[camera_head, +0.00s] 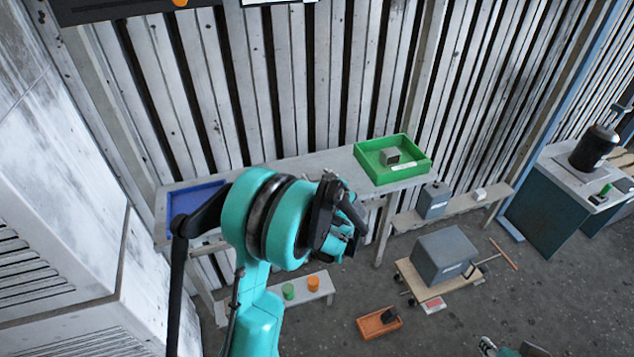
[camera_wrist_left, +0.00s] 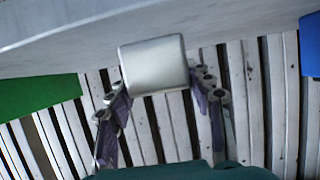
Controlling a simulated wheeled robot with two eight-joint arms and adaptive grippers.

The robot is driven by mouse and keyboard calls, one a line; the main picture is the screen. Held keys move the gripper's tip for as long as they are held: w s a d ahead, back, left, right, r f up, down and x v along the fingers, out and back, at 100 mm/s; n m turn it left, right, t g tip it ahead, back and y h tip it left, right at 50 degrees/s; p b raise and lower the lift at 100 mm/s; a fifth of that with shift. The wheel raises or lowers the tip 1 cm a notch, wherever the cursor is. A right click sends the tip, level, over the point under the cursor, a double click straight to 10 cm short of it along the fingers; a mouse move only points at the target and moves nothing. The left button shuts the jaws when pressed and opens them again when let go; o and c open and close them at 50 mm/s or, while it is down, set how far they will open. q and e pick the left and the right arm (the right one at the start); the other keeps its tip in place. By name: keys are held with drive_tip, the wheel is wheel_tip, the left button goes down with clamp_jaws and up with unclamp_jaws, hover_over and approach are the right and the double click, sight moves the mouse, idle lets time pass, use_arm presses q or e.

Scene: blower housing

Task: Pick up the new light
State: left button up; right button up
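A silvery block with rounded edges (camera_wrist_left: 155,65) shows in the left wrist view, at the tips of my left gripper (camera_wrist_left: 160,85), against the pale bench and wall slats. I cannot tell if it is the new light. The two fingers stand apart on either side of it; whether they touch it is unclear. In the head view my left gripper (camera_head: 345,215) is in front of the bench (camera_head: 320,163), hiding this block. A small grey box (camera_head: 390,156) sits in the green tray (camera_head: 418,180) on the bench. My right gripper (camera_head: 512,350) is only partly visible at the bottom edge.
A blue tray (camera_head: 180,203) lies at the bench's left end. A low shelf (camera_head: 327,290) with green and orange pieces stands below. On the floor are an orange tray (camera_head: 372,325) and a cart with a grey box (camera_head: 445,255). A workbench (camera_head: 550,205) stands at the right.

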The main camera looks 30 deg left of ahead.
use_arm(q)
drive_tip(key=shift+c, duration=0.9)
drive_tip(key=shift+r, duration=0.15)
